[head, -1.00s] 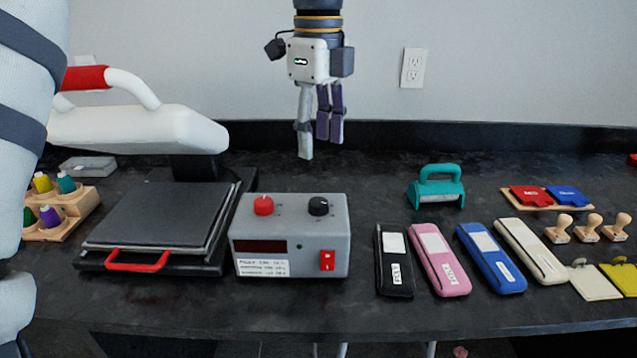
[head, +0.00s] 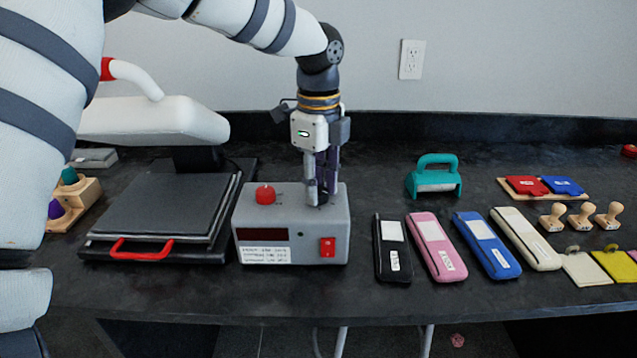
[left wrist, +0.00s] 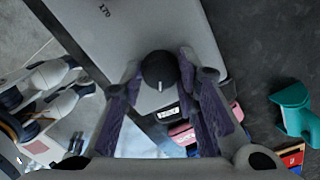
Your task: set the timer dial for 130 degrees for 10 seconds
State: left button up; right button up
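A grey control box (head: 291,228) stands on the black bench. It has a red knob (head: 265,194) on its top left and a red switch (head: 328,247) on its front. A black dial with a white pointer line (left wrist: 158,70) shows on the box's top in the left wrist view. My left gripper (head: 322,195) points straight down over it and mostly hides it in the head view. In the left wrist view its purple fingers stand apart, one on each side of the dial, with no clear contact. Parts of my right gripper (left wrist: 60,90) seem to show at that view's left.
A heat press (head: 157,208) with a red handle stands left of the box. Several zip cases, the nearest black (head: 393,255), lie to its right. A teal-handled tool (head: 434,178) stands behind them. Wooden stamps (head: 581,217) sit far right.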

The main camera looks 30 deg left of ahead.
aim_at(319, 190)
pick_arm(q)
jog(key=shift+n, duration=0.3)
jog(key=shift+c, duration=0.4)
jog(key=n, duration=0.5)
jog(key=shift+n, duration=0.3)
jog(key=n, duration=0.5)
jog(key=shift+n, duration=0.4)
jog(key=o, duration=1.2)
jog(key=shift+c, duration=0.2)
notch_tip(319, 190, up, 12)
